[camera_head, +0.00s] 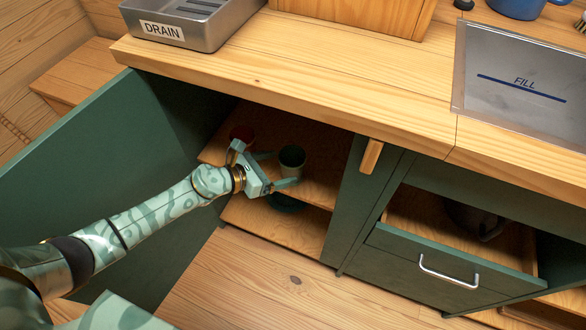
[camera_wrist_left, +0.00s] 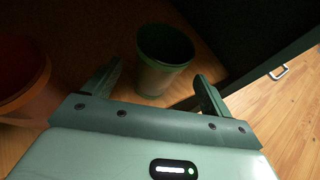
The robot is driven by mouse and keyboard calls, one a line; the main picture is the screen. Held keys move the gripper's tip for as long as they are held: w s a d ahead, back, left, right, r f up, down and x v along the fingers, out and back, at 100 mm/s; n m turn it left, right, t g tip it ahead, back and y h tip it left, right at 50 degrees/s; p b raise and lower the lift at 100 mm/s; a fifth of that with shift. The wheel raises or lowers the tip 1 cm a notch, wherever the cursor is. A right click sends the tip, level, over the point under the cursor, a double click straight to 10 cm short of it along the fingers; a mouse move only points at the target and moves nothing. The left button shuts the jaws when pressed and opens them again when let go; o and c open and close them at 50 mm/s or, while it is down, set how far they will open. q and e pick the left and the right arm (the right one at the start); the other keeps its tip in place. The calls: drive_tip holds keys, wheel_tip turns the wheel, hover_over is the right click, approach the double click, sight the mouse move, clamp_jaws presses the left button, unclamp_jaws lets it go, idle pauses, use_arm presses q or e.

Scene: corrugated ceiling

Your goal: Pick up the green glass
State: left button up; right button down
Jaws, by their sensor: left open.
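The green glass (camera_head: 292,161) stands upright on the upper shelf of the open green cabinet under the counter. It is dark green at the rim and paler below. My left gripper (camera_head: 283,169) reaches into the cabinet from the left and is open, one finger on each side of the glass. In the left wrist view the glass (camera_wrist_left: 163,75) stands between and slightly beyond the fingertips (camera_wrist_left: 158,72), with a visible gap to each finger. The fingers do not appear to touch it. My right gripper is not in view.
A red cup (camera_head: 241,134) stands beside the glass, left of my gripper; it shows orange-red in the wrist view (camera_wrist_left: 22,85). A dark green dish (camera_head: 285,204) is on the lower shelf. The cabinet door (camera_head: 100,180) hangs open left. An open drawer (camera_head: 450,268) is at right.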

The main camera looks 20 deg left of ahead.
sight(302, 161)
use_arm(q)
drive_tip(key=b+x, duration=0.1)
drive_tip(key=x, duration=0.2)
drive_tip(key=shift+w+d, duration=0.2)
drive_tip(key=shift+b+x, duration=0.3)
drive_tip(key=shift+x, duration=0.65)
drive_tip(key=shift+c, duration=0.3)
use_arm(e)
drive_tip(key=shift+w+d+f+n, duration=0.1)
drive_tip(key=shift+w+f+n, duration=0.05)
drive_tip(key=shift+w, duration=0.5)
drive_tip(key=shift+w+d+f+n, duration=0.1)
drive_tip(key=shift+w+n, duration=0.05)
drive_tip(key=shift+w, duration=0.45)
use_arm(q)
drive_tip(key=c, duration=1.1)
drive_tip(key=shift+r, duration=0.1)
